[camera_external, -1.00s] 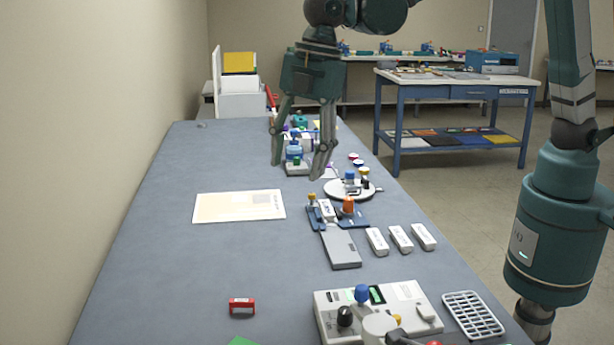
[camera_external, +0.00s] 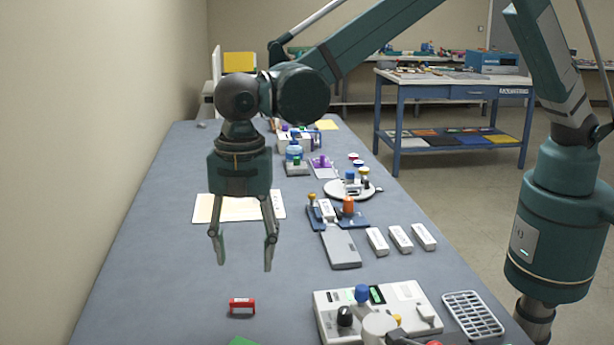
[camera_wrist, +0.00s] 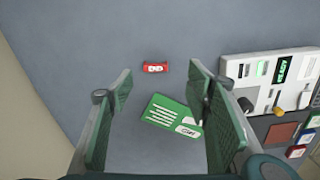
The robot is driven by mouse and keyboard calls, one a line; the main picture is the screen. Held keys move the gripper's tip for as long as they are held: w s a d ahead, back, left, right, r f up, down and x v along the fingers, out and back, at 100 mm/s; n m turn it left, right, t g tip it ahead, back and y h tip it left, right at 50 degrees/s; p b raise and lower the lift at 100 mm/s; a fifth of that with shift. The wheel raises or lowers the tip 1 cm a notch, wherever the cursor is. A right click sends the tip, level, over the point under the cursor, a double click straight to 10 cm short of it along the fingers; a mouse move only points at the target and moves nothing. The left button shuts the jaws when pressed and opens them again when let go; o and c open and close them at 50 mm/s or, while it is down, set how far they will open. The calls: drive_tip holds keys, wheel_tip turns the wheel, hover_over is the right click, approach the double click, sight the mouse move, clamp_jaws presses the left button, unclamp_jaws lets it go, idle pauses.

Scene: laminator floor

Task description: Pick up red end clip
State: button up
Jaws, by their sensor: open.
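The red end clip (camera_external: 242,307) lies on the near part of the grey-blue table. It is small, red, with a white patch on its side. In the wrist view the clip (camera_wrist: 156,67) lies between and beyond the two fingers, above the green card. My gripper (camera_external: 245,262) is open and empty, pointing down, above the table and apart from the clip. In the wrist view my gripper (camera_wrist: 158,92) shows its two fingers spread wide. Nothing hides the clip.
A green card (camera_wrist: 172,115) lies near the clip. A white control panel (camera_external: 405,302) with knobs stands to the right, beside a white rack (camera_external: 473,315). A pale sheet (camera_external: 208,207) lies farther back. The table (camera_external: 150,255) left of the clip is clear.

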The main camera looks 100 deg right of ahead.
sight(242, 300)
drive_tip(key=shift+w+a+f+n, duration=0.15)
drive_tip(key=shift+w+a+f, duration=0.15)
drive_tip(key=shift+f, duration=0.3)
drive_tip(key=shift+w+a+f+n, duration=0.2)
drive_tip(key=shift+a+f, duration=0.1)
drive_tip(key=shift+f, duration=0.3)
drive_tip(key=shift+f, duration=1.3)
drive_tip(key=shift+w+f, duration=0.15)
drive_tip(key=shift+f, duration=2.45)
drive_tip(key=c, duration=0.8)
